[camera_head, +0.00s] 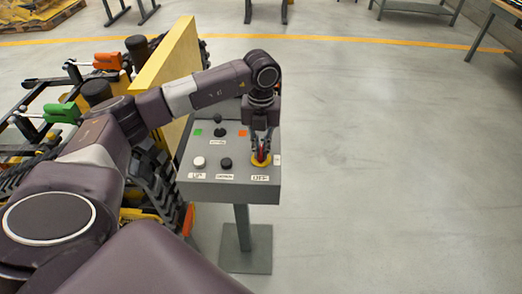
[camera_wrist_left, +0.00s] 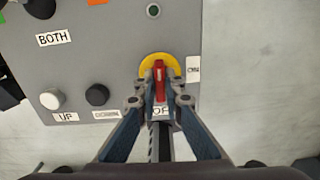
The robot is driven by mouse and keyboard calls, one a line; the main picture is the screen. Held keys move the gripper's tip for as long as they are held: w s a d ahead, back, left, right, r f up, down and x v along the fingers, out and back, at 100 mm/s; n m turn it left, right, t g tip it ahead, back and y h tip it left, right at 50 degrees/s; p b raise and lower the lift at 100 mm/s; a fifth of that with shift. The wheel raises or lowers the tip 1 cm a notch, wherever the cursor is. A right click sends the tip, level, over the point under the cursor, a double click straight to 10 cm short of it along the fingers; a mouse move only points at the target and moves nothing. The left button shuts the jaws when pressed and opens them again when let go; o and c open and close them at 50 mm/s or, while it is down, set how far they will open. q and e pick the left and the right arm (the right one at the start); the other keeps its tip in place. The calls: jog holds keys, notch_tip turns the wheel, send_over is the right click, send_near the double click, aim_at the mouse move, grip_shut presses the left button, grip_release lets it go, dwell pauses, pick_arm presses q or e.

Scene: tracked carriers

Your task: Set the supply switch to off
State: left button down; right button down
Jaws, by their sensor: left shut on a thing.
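The supply switch has a red handle (camera_wrist_left: 160,82) on a round yellow plate (camera_wrist_left: 147,66); it also shows at the front right of the grey control panel (camera_head: 232,180) in the head view. In the left wrist view the red handle runs nearly straight up and down, its lower end towards the OFF label (camera_wrist_left: 160,113); the ON label (camera_wrist_left: 193,69) is to its right. My left gripper (camera_head: 261,150) reaches down from above, its fingers shut on the sides of the handle. The fingers partly cover the plate and the OFF label. My right gripper is not in view.
A white UP button (camera_head: 199,162) and a black DOWN button (camera_head: 226,164) sit left of the switch. A black knob (camera_head: 220,132) is farther back on the panel. A yellow board (camera_head: 168,65) and tracked carriers stand left. Floor on the right is clear.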

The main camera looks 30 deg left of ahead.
aim_at(261, 149)
pick_arm(q)
jog(key=shift+w+a+r+n, duration=0.1)
jog(key=shift+w+r+n, duration=0.05)
jog(key=shift+n, duration=0.15)
jog(key=c, duration=2)
grip_release()
jog(key=shift+c, duration=0.2)
notch_tip(261, 149, up, 12)
